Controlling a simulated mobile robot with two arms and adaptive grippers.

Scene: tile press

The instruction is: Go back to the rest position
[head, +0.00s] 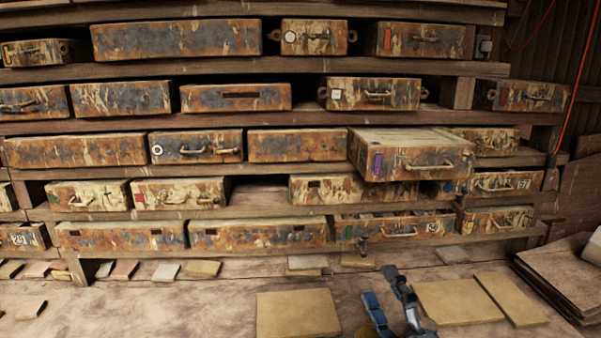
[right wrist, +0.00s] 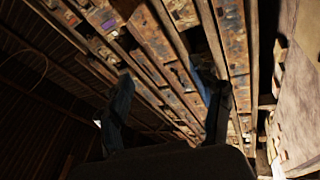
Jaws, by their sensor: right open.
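My right gripper (head: 380,286) shows in the head view at the bottom, right of the middle, above the worktop. Its blue and dark fingers stand apart with nothing seen between them. In the right wrist view, the two fingers of the right gripper (right wrist: 170,95) are spread apart, with the drawer shelves behind them at a slant. My left gripper is in neither view.
A shelf rack (head: 330,68) of rusty drawers fills the back. One drawer (head: 410,162) sticks out in front of the others. Tiles (head: 297,314) lie on the worktop (head: 200,305), with flat sheets (head: 565,272) stacked at the right.

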